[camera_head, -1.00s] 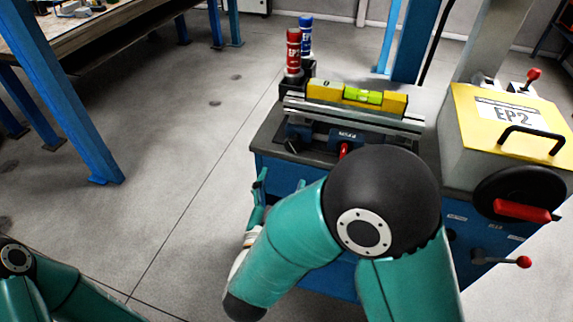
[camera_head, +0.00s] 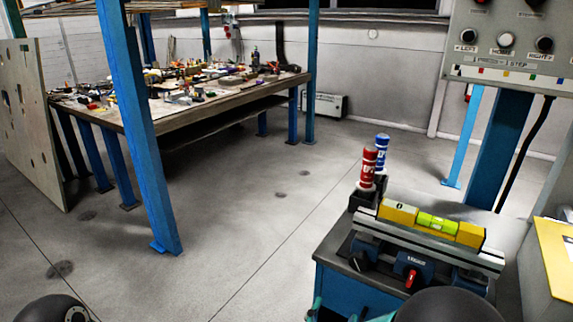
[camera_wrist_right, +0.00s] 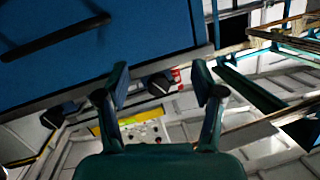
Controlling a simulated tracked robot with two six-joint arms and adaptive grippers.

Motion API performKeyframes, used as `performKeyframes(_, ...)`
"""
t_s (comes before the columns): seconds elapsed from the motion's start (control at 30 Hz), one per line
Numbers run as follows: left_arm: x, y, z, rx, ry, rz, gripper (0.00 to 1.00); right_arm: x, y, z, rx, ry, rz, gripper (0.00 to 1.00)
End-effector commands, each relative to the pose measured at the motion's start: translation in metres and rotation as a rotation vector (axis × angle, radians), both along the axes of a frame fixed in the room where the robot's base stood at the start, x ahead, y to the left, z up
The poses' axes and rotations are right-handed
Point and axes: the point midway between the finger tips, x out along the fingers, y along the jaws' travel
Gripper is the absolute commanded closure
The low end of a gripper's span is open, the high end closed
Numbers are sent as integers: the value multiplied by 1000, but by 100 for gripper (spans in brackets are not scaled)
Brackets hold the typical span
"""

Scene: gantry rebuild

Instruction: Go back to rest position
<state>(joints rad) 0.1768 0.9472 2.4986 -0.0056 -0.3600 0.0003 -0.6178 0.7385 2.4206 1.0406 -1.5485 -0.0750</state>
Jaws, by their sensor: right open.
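My right gripper (camera_wrist_right: 162,88) is open in the right wrist view, its two teal fingers spread with nothing between them. In the head view only a small teal part of it (camera_head: 316,308) shows at the bottom edge, beside the blue cabinet. The dark round joint of my right arm (camera_head: 448,306) covers the cabinet's lower front. A dark joint of my left arm (camera_head: 50,309) shows at the bottom left; my left gripper is out of view.
A yellow spirit level (camera_head: 400,215) lies on a vise (camera_head: 385,262) on the cabinet, beside a red bottle (camera_head: 368,168) and a blue bottle (camera_head: 382,150). A control panel (camera_head: 520,50) hangs upper right. A cluttered workbench (camera_head: 160,125) stands back left. The floor between is clear.

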Motion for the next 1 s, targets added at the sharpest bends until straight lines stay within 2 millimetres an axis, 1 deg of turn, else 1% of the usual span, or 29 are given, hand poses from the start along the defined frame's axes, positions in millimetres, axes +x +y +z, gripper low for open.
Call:
performKeyframes(0.03,0,0,13,0,0,0,32,7,-8,-21,28,96,35,33)
performKeyframes(0.07,0,0,17,0,-1,0,32,9,-9,-38,51,159,68,33)
performKeyframes(0.1,0,0,23,0,-1,0,32,9,-12,-62,86,252,113,33)
performKeyframes(0.17,0,0,33,0,-1,0,32,1,-14,-100,144,406,185,33)
performKeyframes(0.2,0,0,38,0,-1,0,32,-10,-15,-124,185,511,234,33)
performKeyframes(0.27,0,0,47,0,-1,0,32,-33,-16,-156,250,670,307,33)
performKeyframes(0.3,0,0,52,0,-1,0,32,-53,-17,-173,293,770,351,33)
performKeyframes(0.37,0,0,59,0,-1,0,32,-84,-17,-193,353,909,415,33)
performKeyframes(0.4,0,0,62,0,-1,0,32,-104,-17,-202,388,989,455,33)
performKeyframes(0.5,0,0,68,0,0,0,32,-146,-18,-214,455,1143,534,33)
performKeyframes(0.6,0,0,71,0,0,0,32,-172,-18,-219,491,1232,582,33)
performKeyframes(0.63,0,0,71,0,0,0,32,-177,-18,-220,498,1247,590,33)
performKeyframes(0.73,0,0,71,0,0,0,32,-184,-18,-221,506,1270,607,33)
performKeyframes(1.0,0,0,70,0,0,0,32,-183,-18,-221,504,1268,606,33)
